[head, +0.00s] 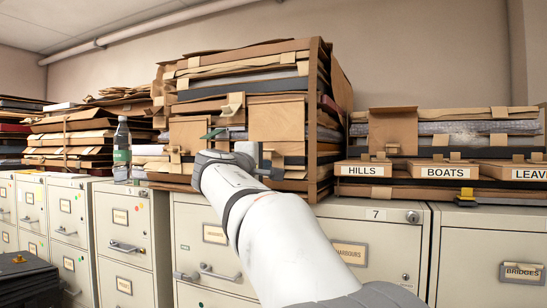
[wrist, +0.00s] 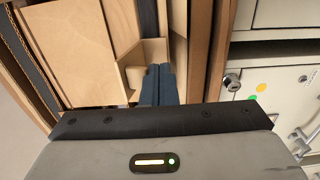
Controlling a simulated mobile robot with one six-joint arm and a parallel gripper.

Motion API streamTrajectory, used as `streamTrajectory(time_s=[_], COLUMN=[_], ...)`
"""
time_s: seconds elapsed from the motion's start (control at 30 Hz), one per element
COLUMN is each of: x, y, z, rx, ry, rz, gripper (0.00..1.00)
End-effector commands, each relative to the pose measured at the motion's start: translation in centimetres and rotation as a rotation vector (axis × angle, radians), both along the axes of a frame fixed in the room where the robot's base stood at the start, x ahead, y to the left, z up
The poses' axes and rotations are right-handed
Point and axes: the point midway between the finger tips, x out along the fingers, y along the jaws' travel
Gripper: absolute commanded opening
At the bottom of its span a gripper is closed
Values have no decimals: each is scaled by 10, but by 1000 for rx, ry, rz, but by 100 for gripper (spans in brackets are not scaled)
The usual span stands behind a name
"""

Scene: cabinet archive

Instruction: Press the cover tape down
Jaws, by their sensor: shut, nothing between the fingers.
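My gripper (wrist: 157,85) is shut and empty in the wrist view. Its dark blue fingers point into the shelf stack, beside a small folded tan tab (wrist: 134,68) that looks like the cover tape. The tab stands out next to a pale wooden-looking panel (wrist: 108,45). I cannot tell whether the fingertips touch it. In the head view my dark gripper (head: 273,166) is at the lower front of the stack, below a tan folder panel (head: 277,118), and its fingertips are partly hidden by my arm. Another raised cream tab (head: 232,104) shows higher to the left.
Filing cabinets (head: 330,230) run under the stacks. A green-labelled bottle (head: 121,150) stands left of my gripper. Labelled boxes, including HILLS (head: 363,169) and BOATS (head: 446,171), stand to the right. A cabinet lock (wrist: 232,80) shows in the wrist view.

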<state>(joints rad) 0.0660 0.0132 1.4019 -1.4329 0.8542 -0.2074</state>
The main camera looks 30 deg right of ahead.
Motion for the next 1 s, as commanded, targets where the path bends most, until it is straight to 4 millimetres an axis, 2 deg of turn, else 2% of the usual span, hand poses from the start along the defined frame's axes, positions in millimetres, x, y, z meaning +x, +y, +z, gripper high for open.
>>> streamTrajectory(time_s=[0.63, 1.0], x=[0, 0], y=[0, 0], z=[42, 44], rx=[-1, -1], ry=[-1, -1], rz=[0, 1], gripper=[0, 0])
